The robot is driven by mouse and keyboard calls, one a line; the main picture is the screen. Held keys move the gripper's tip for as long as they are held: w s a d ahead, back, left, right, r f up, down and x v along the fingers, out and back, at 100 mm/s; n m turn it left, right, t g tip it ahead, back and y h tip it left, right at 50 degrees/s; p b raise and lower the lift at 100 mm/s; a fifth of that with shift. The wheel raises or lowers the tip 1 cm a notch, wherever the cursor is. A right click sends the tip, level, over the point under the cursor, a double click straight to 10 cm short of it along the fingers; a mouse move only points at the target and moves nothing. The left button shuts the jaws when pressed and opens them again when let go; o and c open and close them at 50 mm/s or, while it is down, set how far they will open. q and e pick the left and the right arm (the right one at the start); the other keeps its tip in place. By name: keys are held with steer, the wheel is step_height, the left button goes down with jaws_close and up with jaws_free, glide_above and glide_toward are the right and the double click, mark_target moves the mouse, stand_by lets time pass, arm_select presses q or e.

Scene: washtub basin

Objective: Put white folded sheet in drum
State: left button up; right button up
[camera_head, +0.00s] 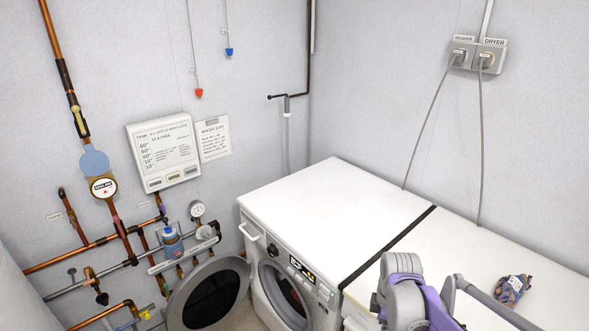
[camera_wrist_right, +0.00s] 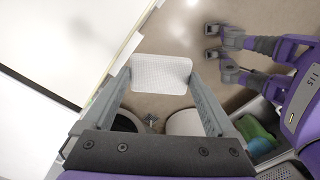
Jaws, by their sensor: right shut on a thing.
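The white folded sheet (camera_wrist_right: 160,73) is between the fingertips of my right gripper (camera_wrist_right: 160,80), seen in the right wrist view. The gripper is shut on it and holds it above the floor, beside the white machine tops. My left gripper (camera_wrist_right: 213,42) shows at the upper right of that view, with its fingers apart and nothing between them. In the head view the left washer (camera_head: 330,215) has its round door (camera_head: 208,296) swung open to the left. Its drum opening (camera_head: 284,297) faces front and is partly cut by the lower edge.
The dryer (camera_head: 480,250) stands right of the washer, with a small netted bag (camera_head: 513,289) on top. Pipes and valves (camera_head: 170,240) line the left wall. In the wrist view, a grey basket with green and blue cloth (camera_wrist_right: 262,135) stands lower right. Open floor (camera_wrist_right: 185,40) lies beyond the sheet.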

steer(key=w+a+f+m, duration=0.3)
steer(key=f+m, duration=0.5)
steer(key=m, duration=0.7)
steer(key=shift+a+f, duration=0.35)
steer(key=shift+f, duration=0.05)
